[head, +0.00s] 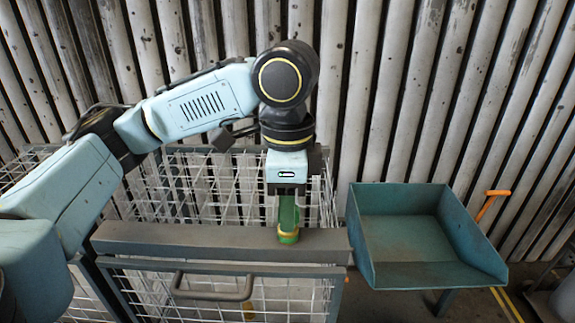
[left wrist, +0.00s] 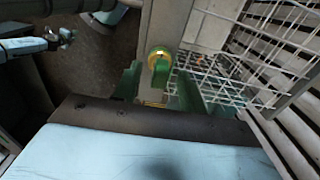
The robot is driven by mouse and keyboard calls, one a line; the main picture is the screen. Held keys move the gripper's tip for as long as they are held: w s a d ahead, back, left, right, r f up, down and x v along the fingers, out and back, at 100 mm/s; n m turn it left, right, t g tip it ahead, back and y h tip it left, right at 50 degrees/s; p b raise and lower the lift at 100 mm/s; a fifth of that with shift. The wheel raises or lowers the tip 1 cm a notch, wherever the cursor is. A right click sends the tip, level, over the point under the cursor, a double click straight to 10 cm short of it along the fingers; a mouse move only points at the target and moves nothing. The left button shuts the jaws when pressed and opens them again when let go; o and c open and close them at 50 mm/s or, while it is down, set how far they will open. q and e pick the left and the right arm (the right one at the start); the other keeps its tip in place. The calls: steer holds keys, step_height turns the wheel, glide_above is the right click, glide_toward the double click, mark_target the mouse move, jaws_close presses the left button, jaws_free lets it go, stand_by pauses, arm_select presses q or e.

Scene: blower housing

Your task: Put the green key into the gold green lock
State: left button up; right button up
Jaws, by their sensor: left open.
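The gold green lock (head: 288,237) sits on the grey beam along the cage top in the head view. It shows as a gold ring in the left wrist view (left wrist: 154,53). The green key (left wrist: 162,73) stands at the ring, between my left fingers; how deep it sits in the lock I cannot tell. My left gripper (head: 288,215) points down right above the lock. Its green fingers are spread on either side of the key in the left wrist view (left wrist: 160,88). What seems to be my right gripper (left wrist: 62,38) is small at the upper left there, its jaws unclear.
The grey beam (head: 180,240) tops a wire mesh cage (head: 220,300) with a handle (head: 212,290) on its front. A ribbed metal wall (head: 400,100) closes the back.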

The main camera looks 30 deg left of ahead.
arm_select(q)
step_height(320, 180, up, 12)
steer(key=p, duration=0.1)
steer(key=shift+p, duration=0.35)
